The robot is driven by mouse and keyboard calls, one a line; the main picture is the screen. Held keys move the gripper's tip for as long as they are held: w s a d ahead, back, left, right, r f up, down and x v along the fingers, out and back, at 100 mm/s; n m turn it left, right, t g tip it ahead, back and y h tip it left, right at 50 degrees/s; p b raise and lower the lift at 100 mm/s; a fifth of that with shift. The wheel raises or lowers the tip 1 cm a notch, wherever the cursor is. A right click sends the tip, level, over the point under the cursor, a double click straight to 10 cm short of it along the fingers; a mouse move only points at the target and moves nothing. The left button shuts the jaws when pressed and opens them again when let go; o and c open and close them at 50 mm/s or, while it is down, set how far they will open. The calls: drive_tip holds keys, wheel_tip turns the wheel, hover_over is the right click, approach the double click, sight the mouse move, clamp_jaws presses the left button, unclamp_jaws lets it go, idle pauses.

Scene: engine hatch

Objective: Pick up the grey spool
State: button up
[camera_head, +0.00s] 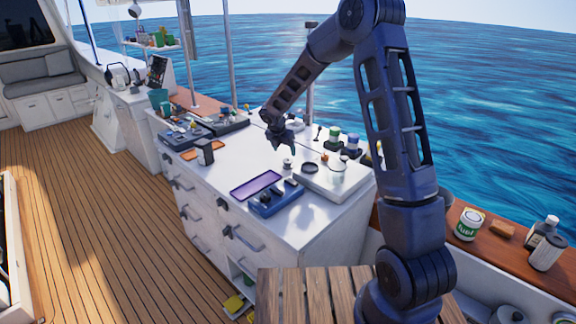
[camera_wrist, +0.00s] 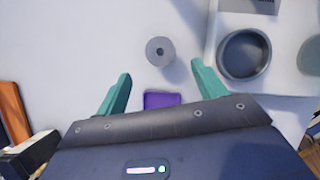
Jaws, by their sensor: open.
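The grey spool (camera_wrist: 160,51) stands on the white counter in the wrist view, round with a dark centre hole. It also shows as a small grey piece (camera_head: 287,165) in the head view. My gripper (camera_wrist: 158,82) is open, with its two teal fingers apart and nothing between them. In the wrist view the spool lies just beyond the fingertips, roughly centred between them. In the head view my gripper (camera_head: 283,147) hangs above the counter close to the spool.
A raised white panel with a dark round ring (camera_wrist: 244,54) is right of the spool. A purple tray (camera_head: 256,185) and a blue box (camera_head: 275,198) lie on the white counter (camera_head: 225,185) in front. A dark grey block (camera_head: 205,152) stands left. Bare counter surrounds the spool's left side.

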sight(288, 160)
drive_tip(key=x, duration=0.9)
drive_tip(key=shift+r, duration=0.1)
drive_tip(key=c, duration=1.1)
drive_tip(key=shift+o, duration=0.2)
drive_tip(key=shift+r, duration=0.1)
